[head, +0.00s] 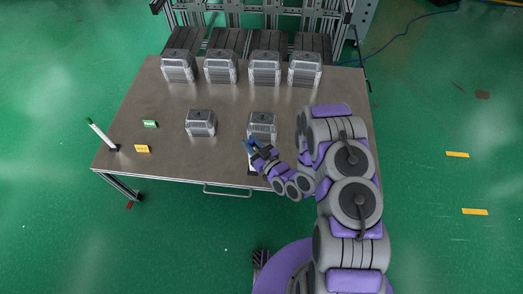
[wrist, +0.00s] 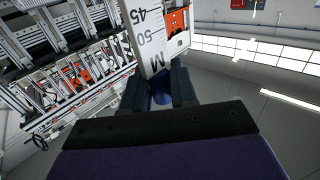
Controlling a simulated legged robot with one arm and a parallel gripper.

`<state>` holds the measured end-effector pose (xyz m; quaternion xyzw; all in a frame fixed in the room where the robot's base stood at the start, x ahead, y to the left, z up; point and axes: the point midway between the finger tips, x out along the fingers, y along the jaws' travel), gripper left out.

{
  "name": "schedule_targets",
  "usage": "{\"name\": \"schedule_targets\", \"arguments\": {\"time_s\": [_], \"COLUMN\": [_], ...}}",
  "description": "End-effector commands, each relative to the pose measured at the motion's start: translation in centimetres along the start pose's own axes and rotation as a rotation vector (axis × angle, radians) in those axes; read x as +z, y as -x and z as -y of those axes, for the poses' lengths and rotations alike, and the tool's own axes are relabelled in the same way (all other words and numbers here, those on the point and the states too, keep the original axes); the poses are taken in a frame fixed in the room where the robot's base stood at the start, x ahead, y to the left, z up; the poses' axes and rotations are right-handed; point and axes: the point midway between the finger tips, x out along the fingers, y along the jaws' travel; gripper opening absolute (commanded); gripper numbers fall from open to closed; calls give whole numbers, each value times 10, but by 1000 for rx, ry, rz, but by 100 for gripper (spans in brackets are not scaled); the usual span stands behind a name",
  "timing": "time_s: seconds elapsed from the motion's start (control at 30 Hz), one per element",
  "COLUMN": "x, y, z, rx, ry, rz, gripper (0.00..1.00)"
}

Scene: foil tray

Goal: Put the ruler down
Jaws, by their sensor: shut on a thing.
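The ruler (wrist: 148,32) is a white strip with dark printing, including 45 and 50, in the wrist view. It stands up from between the fingers of my gripper (wrist: 160,88) and runs out of the top of the picture. My gripper is shut on its lower end. In the head view my gripper (head: 252,148) is over the front part of the table (head: 165,115), close to the front right tray. The ruler cannot be made out clearly there. I cannot tell whether it touches the table.
Two lidded grey trays stand mid-table, one at left (head: 201,122) and one just beyond my gripper (head: 262,125). A row of similar trays (head: 221,68) lines the back. A green tag (head: 150,124), yellow tag (head: 142,149) and white stick (head: 101,134) are at left. The front left is fairly clear.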

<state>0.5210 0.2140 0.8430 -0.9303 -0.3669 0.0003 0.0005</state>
Motion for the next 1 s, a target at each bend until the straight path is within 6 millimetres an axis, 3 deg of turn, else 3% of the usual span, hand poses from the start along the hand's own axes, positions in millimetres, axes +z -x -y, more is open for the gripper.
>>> {"name": "schedule_targets", "arguments": {"time_s": [0.13, 0.43, 0.67, 1.0], "x": [5, 6, 10, 17], "y": [2, -8, -35, -76], "z": [6, -19, -47, -102], "rx": [-14, -13, -10, -10], "ry": [2, -2, 1, 3], "rz": [-4, -9, -10, -7], "gripper": [0, 0, 0, 0]}}
